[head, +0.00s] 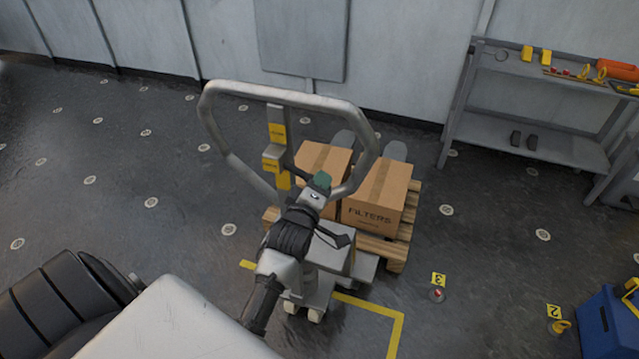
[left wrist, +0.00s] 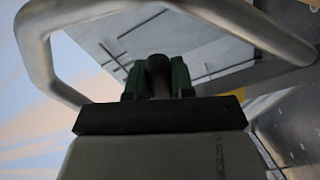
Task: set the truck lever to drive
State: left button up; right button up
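The pallet truck's grey loop handle (head: 233,90) stands in the middle of the head view. A plate with yellow labels (head: 277,133) is fixed inside the loop; their lettering is too small to read. A dark lever (head: 291,158) sits beside the labels. My left gripper (head: 321,181) is inside the loop at the lever's near end. In the left wrist view, the green fingers of my left gripper (left wrist: 157,80) stand on both sides of the lever's dark rounded end (left wrist: 158,68) and appear closed on it. The lever's exact setting cannot be told. My right gripper is out of view.
Cardboard boxes (head: 377,195) sit on a wooden pallet (head: 398,249) behind the handle. A grey shelf (head: 545,145) stands at the right by the wall. Numbered yellow markers (head: 438,280) and a blue bin (head: 604,325) are at lower right. The left floor is clear.

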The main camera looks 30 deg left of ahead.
pick_arm(q)
grip_shut()
jog(key=r+n+p, duration=0.3)
jog(key=shift+d+p, duration=0.3)
jog(key=shift+w+r+n+p, duration=0.1)
jog(key=shift+r+n+p, duration=0.35)
jog(key=shift+n, duration=0.35)
jog(key=shift+f, duration=0.1)
jog(key=o, duration=0.7)
grip_release()
jog(key=shift+c, duration=0.2)
jog(key=shift+d, duration=0.1)
